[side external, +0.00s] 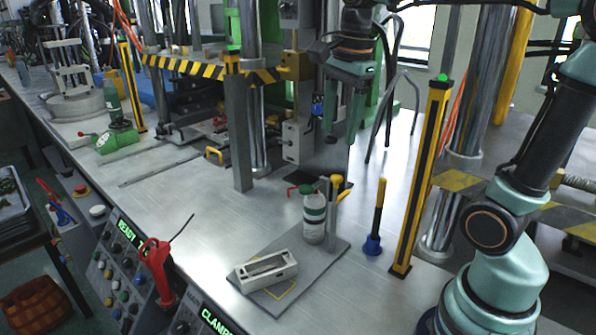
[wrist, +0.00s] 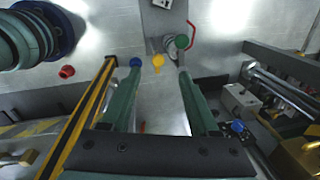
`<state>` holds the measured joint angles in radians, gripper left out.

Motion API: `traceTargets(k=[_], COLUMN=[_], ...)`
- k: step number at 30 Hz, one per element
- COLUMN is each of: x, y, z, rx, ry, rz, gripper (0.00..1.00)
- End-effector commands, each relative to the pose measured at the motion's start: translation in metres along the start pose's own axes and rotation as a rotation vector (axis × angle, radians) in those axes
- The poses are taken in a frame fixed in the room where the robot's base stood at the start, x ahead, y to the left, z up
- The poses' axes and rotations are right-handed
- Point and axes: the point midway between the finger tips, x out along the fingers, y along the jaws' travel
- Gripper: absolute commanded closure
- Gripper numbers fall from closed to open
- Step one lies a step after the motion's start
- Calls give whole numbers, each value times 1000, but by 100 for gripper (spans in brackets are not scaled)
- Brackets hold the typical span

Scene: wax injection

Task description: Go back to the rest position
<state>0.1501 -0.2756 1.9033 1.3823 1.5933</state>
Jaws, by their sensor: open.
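My gripper (side external: 341,130) is open and empty, raised above the table at the upper right of the side external view. Its two green fingers point down there. In the wrist view my gripper (wrist: 158,75) shows as two fingers spread apart with nothing held between them. The gripper is apart from both. No marker for a rest position shows.
A grey mould block (side external: 266,270) lies on a plate in front of the bottle. A yellow-black post (side external: 421,175) and a blue-based, yellow-topped tool (side external: 376,220) stand to the right. The press with its striped edge (side external: 205,70) is behind at left. The front table is fairly clear.

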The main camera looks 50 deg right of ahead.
Motion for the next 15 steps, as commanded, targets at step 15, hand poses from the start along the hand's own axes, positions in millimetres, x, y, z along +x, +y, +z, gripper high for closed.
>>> traceTargets(k=[15], x=[40], y=[40], z=[32], rx=[-1280], ry=[128], rz=[-263], gripper=[39])
